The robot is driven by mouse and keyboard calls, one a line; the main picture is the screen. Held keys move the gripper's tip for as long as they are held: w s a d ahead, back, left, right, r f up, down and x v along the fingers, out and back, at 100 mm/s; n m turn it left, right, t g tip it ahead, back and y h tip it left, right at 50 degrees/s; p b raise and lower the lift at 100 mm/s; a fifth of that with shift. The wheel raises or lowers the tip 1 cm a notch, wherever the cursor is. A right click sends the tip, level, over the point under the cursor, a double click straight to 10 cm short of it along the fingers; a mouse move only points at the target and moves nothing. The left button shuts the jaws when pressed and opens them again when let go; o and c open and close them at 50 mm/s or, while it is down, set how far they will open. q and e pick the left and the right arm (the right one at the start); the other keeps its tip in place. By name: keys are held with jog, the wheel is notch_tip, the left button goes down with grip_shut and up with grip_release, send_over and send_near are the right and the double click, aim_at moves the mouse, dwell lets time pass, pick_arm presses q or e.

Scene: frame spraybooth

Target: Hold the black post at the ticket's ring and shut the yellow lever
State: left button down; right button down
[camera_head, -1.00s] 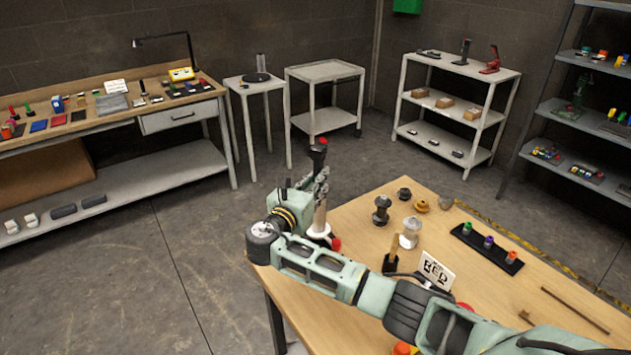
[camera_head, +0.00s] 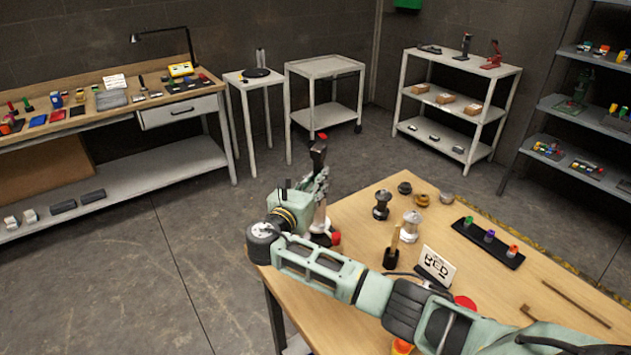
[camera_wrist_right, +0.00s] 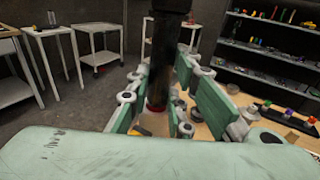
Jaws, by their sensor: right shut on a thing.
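The black post (camera_head: 318,156) stands upright at the table's far left corner, with red at its top. In the wrist view the post (camera_wrist_right: 164,55) runs down between the fingers, with a dark red ring low on it. My right gripper (camera_head: 322,184) is shut on the post; it also shows in the wrist view (camera_wrist_right: 160,98). A white part (camera_head: 320,217) and a red knob (camera_head: 334,238) show below it. The ticket (camera_head: 437,265) is a white card with dark lettering that seems to read RED. A small yellow piece (camera_wrist_right: 140,131) shows below the fingers; I cannot tell whether it is the lever. My left gripper is out of view.
Spools and round parts stand on the wooden table (camera_head: 490,293), including a dark spool (camera_head: 381,204) and a pale one (camera_head: 411,225). A black rack (camera_head: 488,243) holds coloured pieces. My right arm crosses the table's front. The floor left of the table is clear.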

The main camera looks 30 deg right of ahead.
jog(key=shift+f, duration=0.25)
jog(key=c, duration=1.5)
grip_release()
jog(key=shift+f, duration=0.1)
jog(key=v, duration=1.2)
jog(key=shift+s, duration=0.1)
